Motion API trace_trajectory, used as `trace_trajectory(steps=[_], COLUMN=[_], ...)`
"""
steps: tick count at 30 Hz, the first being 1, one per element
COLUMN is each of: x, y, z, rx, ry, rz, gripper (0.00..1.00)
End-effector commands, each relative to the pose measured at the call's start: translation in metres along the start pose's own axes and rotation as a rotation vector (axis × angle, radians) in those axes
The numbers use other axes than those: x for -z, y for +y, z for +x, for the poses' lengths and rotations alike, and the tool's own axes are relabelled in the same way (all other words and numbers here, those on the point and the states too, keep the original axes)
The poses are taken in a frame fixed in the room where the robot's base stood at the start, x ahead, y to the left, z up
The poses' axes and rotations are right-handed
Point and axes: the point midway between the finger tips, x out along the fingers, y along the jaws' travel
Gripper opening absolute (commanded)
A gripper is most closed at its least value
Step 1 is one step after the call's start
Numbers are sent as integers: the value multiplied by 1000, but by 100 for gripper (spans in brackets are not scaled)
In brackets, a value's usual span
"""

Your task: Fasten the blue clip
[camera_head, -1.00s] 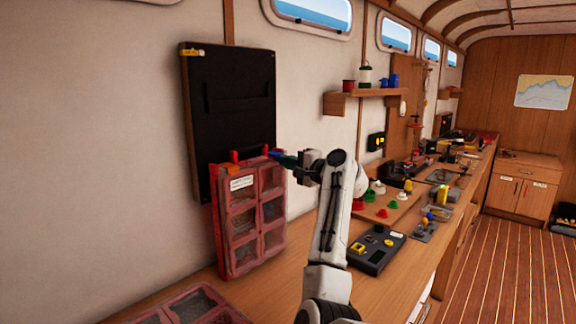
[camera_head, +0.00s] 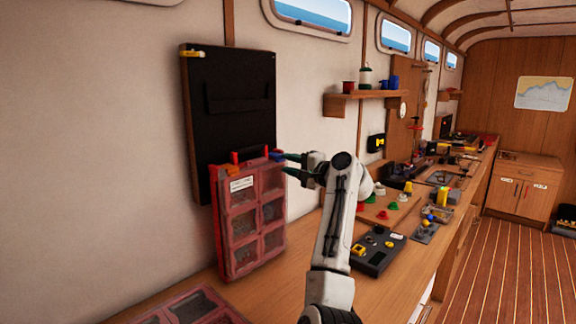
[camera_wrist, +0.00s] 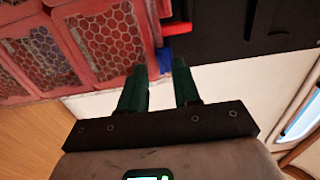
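The blue clip (camera_head: 277,155) sits at the top right corner of the red compartment case (camera_head: 228,232). In the wrist view the fingers (camera_wrist: 160,70) point at the case's corner. I cannot tell whether the clip is fastened.
The case stands upright on the wooden bench (camera_head: 300,270), in front of a black wall panel (camera_head: 230,75). Another red case (camera_head: 190,310) lies at the front. A dark device with yellow parts (camera_head: 378,250) and a board with coloured knobs (camera_head: 385,208) are to the right.

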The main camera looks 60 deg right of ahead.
Motion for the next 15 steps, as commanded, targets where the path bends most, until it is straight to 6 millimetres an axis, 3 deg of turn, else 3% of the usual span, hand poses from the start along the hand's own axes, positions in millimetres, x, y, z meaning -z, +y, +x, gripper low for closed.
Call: trace_trajectory(steps=[9, 15], x=[1, 0], y=[2, 2], z=[-61, -87], rx=[0, -1], ry=[3, 2], rz=[-2, -1], gripper=[32, 32])
